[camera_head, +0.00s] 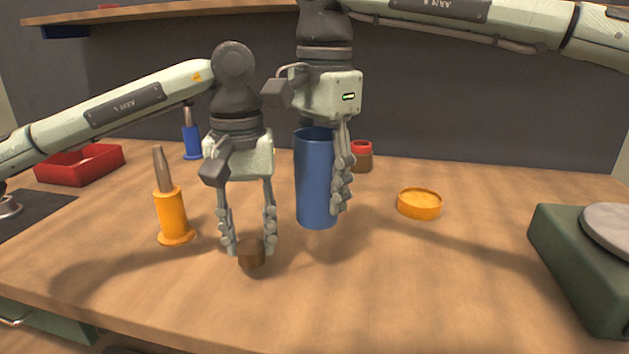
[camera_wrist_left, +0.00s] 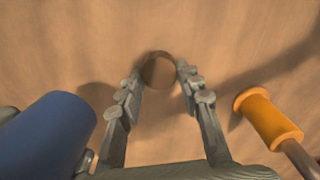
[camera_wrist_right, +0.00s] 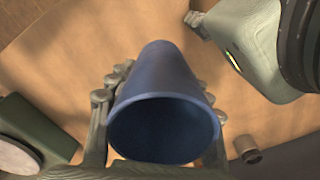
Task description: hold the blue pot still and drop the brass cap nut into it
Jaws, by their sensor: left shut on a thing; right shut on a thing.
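The brass cap nut (camera_head: 250,254) shows as a small brown cylinder near the front of the table. My left gripper (camera_head: 250,247) points down and is shut on it, a finger on each side. The nut also shows between the fingertips in the left wrist view (camera_wrist_left: 158,70). It is at or just above the table; I cannot tell which. The tall blue pot (camera_head: 314,180) stands upright, right of and behind the nut. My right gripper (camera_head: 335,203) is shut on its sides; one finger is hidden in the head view. The pot's open mouth (camera_wrist_right: 163,130) faces the right wrist camera.
An orange flanged piece with a metal rod (camera_head: 171,213) stands left of my left gripper. A similar blue one (camera_head: 191,142) and a red tray (camera_head: 80,164) are behind. A red-topped jar (camera_head: 361,157), an orange dish (camera_head: 419,204) and a green device (camera_head: 585,265) are right. The front middle is clear.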

